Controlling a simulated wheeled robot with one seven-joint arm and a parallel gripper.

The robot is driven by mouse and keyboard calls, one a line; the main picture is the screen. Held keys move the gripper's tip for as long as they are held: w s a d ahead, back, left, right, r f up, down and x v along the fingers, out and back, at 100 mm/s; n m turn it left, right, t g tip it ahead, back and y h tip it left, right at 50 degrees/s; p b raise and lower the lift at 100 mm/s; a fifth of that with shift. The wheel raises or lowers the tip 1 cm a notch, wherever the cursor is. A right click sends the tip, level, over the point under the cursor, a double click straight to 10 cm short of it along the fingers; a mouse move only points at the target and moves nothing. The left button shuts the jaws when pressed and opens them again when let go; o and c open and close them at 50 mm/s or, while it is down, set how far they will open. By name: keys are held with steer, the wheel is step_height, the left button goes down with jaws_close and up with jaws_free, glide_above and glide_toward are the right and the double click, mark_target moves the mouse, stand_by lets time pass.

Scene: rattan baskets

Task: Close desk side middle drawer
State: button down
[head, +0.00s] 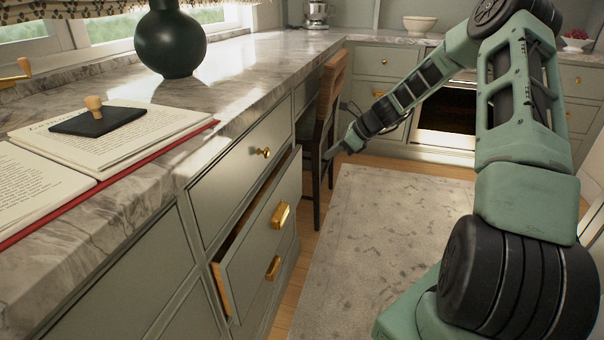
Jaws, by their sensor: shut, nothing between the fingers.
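The desk side middle drawer (254,238) is a grey-green front with a brass cup pull (280,215), under the top drawer (232,182) in the left cabinet. It stands partly open, with a dark gap and a wooden edge showing at its upper left side. Its inside is mostly hidden. My gripper (332,152) is at the far end of my arm, beyond the drawer and close to the wooden chair. It is small in view, shut and empty, and apart from the drawer front.
A wooden chair (325,115) stands at the desk beyond the drawers. The marble counter (255,75) holds an open book (130,150) and a dark vase (171,45). A lower brass pull (273,268) shows below. The rug (385,220) is clear beside the drawers.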

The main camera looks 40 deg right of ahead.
steer(key=b, duration=0.2)
glide_toward(289, 173)
step_height(289, 173, down, 4)
steer(key=shift+w+a, duration=1.05)
steer(key=shift+a, duration=0.05)
steer(key=shift+w+a+b, duration=0.25)
steer(key=shift+w+b, duration=0.05)
steer(key=shift+w, duration=0.1)
